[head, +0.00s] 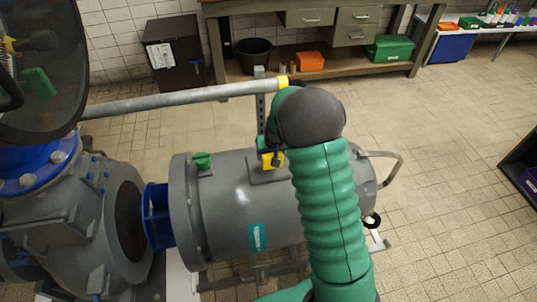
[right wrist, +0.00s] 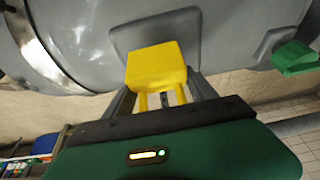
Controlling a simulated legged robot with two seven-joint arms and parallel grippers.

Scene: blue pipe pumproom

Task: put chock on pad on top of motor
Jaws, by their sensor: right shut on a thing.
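The grey motor (head: 240,205) lies on its side in the middle of the head view. A flat grey pad (head: 268,177) is on its top, and it also shows in the right wrist view (right wrist: 125,40). The yellow chock (head: 278,160) is at the pad, held by my right gripper (head: 266,152). In the right wrist view the chock (right wrist: 157,66) is between the dark fingers and overlaps the pad. I cannot tell whether it touches the pad. My right forearm hides part of the motor's right end. My left gripper is not in view.
A green knob (head: 203,160) stands on the motor left of the pad. A grey rail (head: 180,101) runs behind the motor. A grey pump housing (head: 75,225) is at the left. A workbench (head: 330,80) stands at the back. Tiled floor is open at the right.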

